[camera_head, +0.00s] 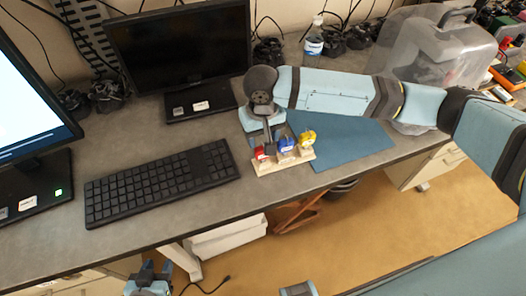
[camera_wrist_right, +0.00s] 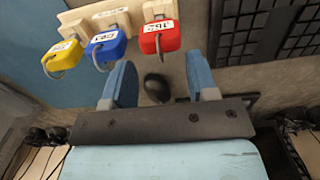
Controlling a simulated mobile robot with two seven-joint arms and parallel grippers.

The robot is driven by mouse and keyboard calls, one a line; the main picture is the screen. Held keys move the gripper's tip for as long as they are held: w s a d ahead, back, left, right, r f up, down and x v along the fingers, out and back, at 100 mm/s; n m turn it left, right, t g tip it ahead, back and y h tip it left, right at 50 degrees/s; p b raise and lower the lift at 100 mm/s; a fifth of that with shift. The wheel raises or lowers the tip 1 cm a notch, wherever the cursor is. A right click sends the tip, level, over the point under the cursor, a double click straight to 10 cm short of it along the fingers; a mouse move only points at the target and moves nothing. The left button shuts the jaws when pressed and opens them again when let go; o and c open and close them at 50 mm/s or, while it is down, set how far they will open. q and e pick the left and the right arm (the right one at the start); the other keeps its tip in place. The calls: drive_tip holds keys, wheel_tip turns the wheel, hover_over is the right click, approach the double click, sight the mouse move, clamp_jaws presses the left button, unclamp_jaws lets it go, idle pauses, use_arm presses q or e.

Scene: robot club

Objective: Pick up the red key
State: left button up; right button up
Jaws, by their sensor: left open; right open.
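The red key (camera_head: 261,153) hangs with its red tag at the left end of a small wooden holder (camera_head: 284,164). The blue key (camera_head: 286,145) and yellow key (camera_head: 306,138) hang beside it. In the right wrist view the red key (camera_wrist_right: 160,37) lies just beyond the opening between my right gripper's fingers (camera_wrist_right: 161,80). The blue key (camera_wrist_right: 105,45) is to its left. My right gripper (camera_head: 268,142) is open and empty, directly over the red key's end of the holder. My left gripper (camera_head: 150,270) is open and empty, low at the bottom edge, away from the desk.
A black keyboard (camera_head: 160,183) lies left of the holder, and a blue mat (camera_head: 340,143) lies to its right. A dark monitor (camera_head: 180,45) stands behind. A clear case (camera_head: 430,48) and a bottle (camera_head: 313,42) stand at the back. The holder sits near the desk's front edge.

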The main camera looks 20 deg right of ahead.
sight(262, 153)
wheel_tip(262, 153, down, 7)
drive_tip(key=shift+s+a+f+p, duration=0.1)
drive_tip(key=shift+f+p, duration=0.1)
drive_tip(key=shift+p, duration=0.15)
drive_tip(key=c, duration=0.6)
drive_tip(key=shift+o, duration=0.2)
drive_tip(key=shift+r, duration=0.1)
wheel_tip(262, 153, up, 20)
idle(0.3)
